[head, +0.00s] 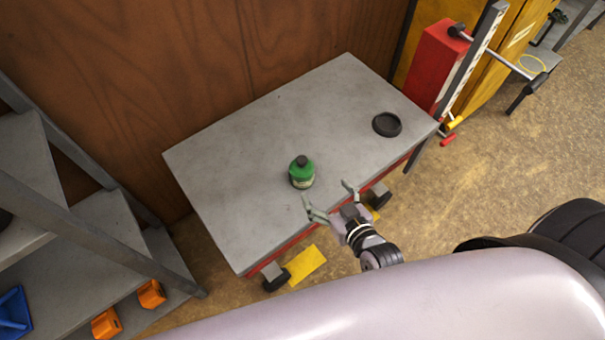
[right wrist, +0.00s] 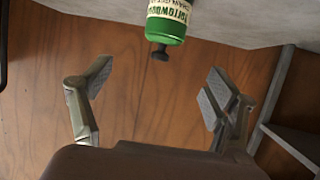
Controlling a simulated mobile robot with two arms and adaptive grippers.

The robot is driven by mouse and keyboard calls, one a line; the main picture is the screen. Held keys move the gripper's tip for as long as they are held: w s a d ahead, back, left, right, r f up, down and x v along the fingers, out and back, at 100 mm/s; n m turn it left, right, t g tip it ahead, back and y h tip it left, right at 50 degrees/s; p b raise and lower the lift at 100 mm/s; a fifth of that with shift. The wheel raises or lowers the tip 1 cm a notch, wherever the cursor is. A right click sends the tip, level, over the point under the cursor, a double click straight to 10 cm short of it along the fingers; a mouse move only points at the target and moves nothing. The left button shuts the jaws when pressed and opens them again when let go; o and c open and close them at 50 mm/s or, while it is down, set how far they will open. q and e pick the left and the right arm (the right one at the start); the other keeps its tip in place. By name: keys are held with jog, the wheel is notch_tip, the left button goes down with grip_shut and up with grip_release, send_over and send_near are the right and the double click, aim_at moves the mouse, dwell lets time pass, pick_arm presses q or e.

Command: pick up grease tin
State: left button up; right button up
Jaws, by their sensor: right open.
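A green container (head: 301,173) with a black cap and a pale label stands upright on a grey workbench (head: 240,150). A low, round black thing (head: 387,124) lies near the bench's right end. I cannot tell for sure which of them is the grease tin. My right gripper (head: 327,201) is open and empty at the bench's front edge, just short of the green container. In the right wrist view the green container (right wrist: 166,22) appears upside down beyond the open fingers (right wrist: 160,82), apart from them. My left gripper is not in view.
A grey shelf unit (head: 85,225) with orange and blue bins stands at the left. A red cabinet (head: 435,65) and a yellow one (head: 500,55) stand beyond the bench's right end. A wooden wall is behind. The bench top around the container is clear.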

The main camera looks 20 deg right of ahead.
aim_at(304, 169)
jog(key=x, duration=1.4)
jog(key=shift+a+f, duration=0.15)
jog(key=shift+a, duration=0.05)
jog(key=shift+c, duration=0.2)
jog(key=c, duration=1.6)
